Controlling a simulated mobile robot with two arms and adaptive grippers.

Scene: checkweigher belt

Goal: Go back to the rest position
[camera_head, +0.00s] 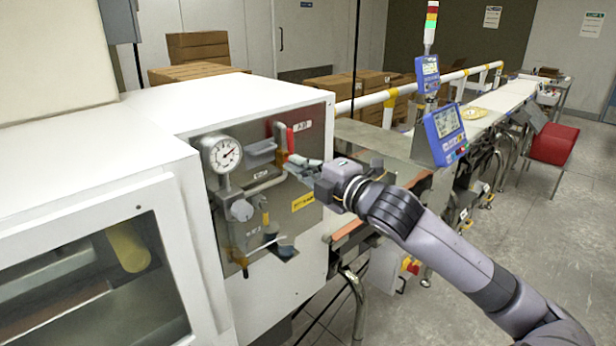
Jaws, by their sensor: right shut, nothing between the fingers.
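My right gripper (296,164) is shut and empty. Its arm comes in from the lower right. The fingertips are in front of the steel valve panel (222,187) on the white machine, just below a lever with a red handle (291,140). I cannot tell whether the fingers touch the lever. The panel also carries a round pressure gauge (225,154) at its upper left and a small yellow label (303,201). My left gripper is not in view.
The white machine (89,150) with a window fills the left side. A conveyor belt (491,103) runs back to the right, with blue display screens (446,122) beside it. A red chair (553,145) stands at the right. The grey floor (547,235) at the right is clear.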

